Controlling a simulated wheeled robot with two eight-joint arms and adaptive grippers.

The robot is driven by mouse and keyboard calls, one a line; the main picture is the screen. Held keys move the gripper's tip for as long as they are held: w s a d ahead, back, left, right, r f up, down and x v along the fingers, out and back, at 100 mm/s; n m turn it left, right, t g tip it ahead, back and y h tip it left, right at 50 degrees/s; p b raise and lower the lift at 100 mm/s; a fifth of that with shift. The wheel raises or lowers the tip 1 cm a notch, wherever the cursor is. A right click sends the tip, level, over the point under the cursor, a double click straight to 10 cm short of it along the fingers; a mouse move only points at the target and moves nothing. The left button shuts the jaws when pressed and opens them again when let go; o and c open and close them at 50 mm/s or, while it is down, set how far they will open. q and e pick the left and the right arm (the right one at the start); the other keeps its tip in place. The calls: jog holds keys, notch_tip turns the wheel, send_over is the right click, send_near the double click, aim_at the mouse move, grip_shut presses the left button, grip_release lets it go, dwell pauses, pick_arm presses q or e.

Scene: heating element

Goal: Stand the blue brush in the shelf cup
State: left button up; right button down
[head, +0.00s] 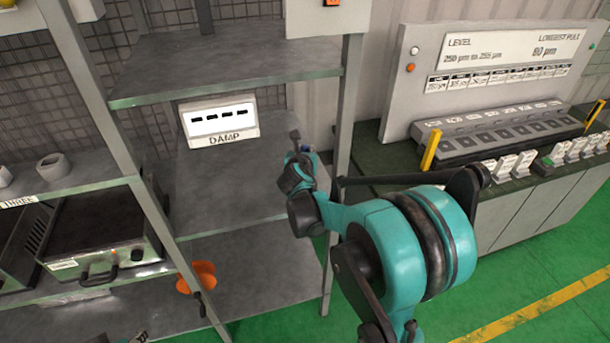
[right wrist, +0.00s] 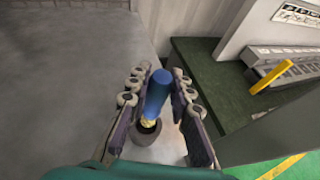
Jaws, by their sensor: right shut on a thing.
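My right gripper (head: 297,160) is at the right side of the shelf in the head view. In the right wrist view its two fingers (right wrist: 156,100) are shut on the blue brush (right wrist: 158,90), which stands nearly upright between them. The brush's lower, yellowish end is at the mouth of a dark round cup (right wrist: 149,140) below. I cannot tell how far the end is inside the cup. In the head view the gripper largely hides the brush and cup.
A white DAMP box (head: 219,122) stands on the shelf (head: 225,185), left of my right gripper. A shelf post (head: 343,150) is close on the right. An orange object (head: 196,277) lies on the lower shelf.

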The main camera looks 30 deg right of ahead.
notch_tip(320, 180, down, 5)
jog(key=shift+f+b, duration=0.2)
jog(key=shift+b, duration=0.6)
jog(key=shift+f, duration=0.35)
jog(key=shift+r, duration=0.1)
jog(key=shift+f, duration=0.2)
jog(key=c, duration=1.4)
grip_release()
jog(key=shift+o, duration=0.2)
